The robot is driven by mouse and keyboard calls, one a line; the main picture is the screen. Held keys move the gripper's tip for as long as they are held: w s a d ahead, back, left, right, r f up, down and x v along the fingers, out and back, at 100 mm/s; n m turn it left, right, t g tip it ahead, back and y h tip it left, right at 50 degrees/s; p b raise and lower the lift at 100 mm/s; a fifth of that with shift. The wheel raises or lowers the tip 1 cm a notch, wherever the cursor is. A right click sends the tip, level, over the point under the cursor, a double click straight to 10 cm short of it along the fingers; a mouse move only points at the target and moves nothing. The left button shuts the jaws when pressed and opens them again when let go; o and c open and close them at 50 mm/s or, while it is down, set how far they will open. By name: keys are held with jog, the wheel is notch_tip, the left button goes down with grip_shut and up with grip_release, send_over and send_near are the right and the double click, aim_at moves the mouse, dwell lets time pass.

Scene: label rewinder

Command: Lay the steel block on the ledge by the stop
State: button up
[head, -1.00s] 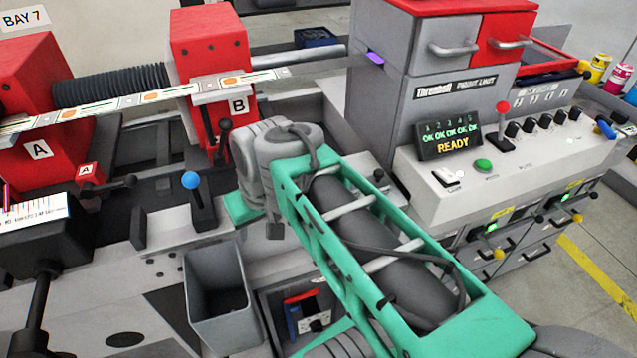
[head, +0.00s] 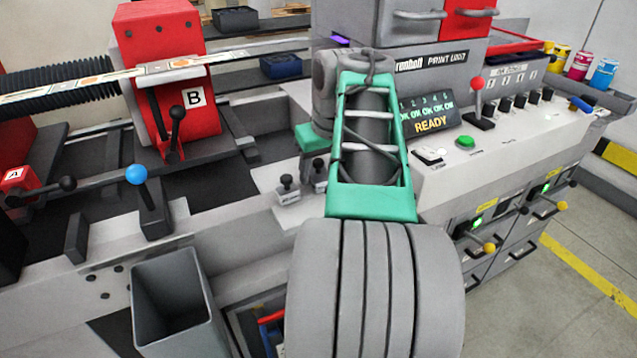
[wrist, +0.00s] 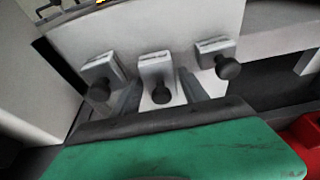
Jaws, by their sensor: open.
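Three small steel blocks with black knobs stand in a row on a pale plate in the wrist view: a left block (wrist: 103,68), a middle block (wrist: 156,66) and a right block (wrist: 214,47). In the head view two such blocks show, one (head: 287,194) left of the other (head: 319,184), beside my arm. My gripper (wrist: 160,92) is open, its grey fingers pointing towards the row, one on each side of the middle block in the picture. I cannot tell whether they touch it or how high they are. I cannot make out which surface is the ledge or stop.
A grey bin (head: 178,305) stands at the front left. A blue-knobbed lever (head: 137,176) and red unit B (head: 172,80) are left of the blocks. The print unit's control panel (head: 520,135) is at the right. A paper web (head: 150,72) crosses the upper left.

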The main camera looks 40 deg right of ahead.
jog(key=shift+f, duration=0.1)
jog(key=shift+c, duration=0.3)
grip_shut()
dwell(0.4)
